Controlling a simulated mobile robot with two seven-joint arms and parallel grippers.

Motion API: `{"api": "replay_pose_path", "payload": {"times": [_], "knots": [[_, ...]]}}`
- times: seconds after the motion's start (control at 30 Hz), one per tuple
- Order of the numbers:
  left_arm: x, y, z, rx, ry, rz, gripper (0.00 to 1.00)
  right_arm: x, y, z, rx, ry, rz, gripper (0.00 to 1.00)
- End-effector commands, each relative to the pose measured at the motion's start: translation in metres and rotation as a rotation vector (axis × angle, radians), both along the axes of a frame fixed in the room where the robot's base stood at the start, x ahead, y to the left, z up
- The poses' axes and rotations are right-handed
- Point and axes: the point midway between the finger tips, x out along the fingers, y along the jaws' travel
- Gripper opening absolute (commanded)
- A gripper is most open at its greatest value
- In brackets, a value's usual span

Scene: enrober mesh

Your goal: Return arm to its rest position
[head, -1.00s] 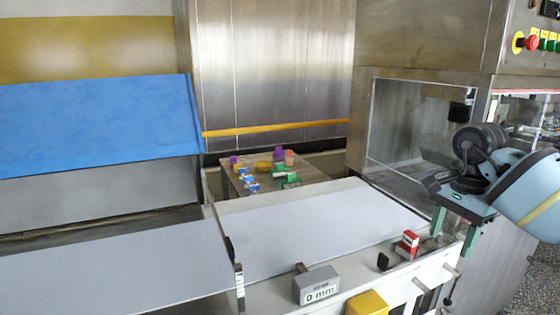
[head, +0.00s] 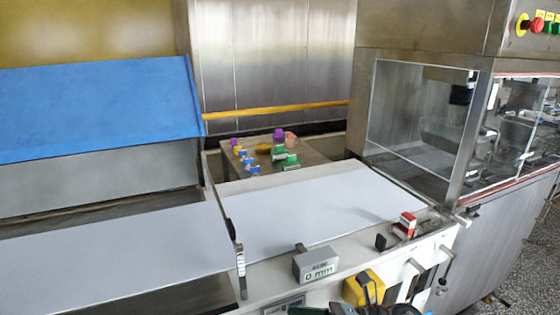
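My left arm and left gripper are out of the picture. Dark parts show at the bottom edge in front of the yellow box (head: 350,292), with a bit of green beside them. They may belong to my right arm and its gripper (head: 368,290), but they are cut off and I cannot make out two fingers or anything held. The space beside the clear-walled enclosure (head: 415,115) at the right holds no arm.
A pale belt (head: 310,210) lies bare in the middle. A small red-and-white box (head: 407,222) stands on the machine's front ledge. A grey display box (head: 317,264) is nearby. Several coloured items stand on a table (head: 310,157) behind. A red stop button (head: 536,26) is at upper right.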

Motion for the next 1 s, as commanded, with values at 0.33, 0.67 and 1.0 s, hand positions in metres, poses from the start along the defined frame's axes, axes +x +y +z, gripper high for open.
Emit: {"api": "replay_pose_path", "payload": {"times": [0.33, 0.67, 1.0], "knots": [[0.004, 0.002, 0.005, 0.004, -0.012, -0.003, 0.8, -0.023, -0.033, -0.049, 0.535, 0.795, -0.402, 0.56], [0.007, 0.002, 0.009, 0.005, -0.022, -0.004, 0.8, -0.094, -0.105, -0.16, 1.013, 1.579, -0.822, 0.56], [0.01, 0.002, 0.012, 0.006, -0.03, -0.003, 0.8, -0.237, -0.154, -0.255, 1.447, 2.2, -1.248, 0.56]]}}
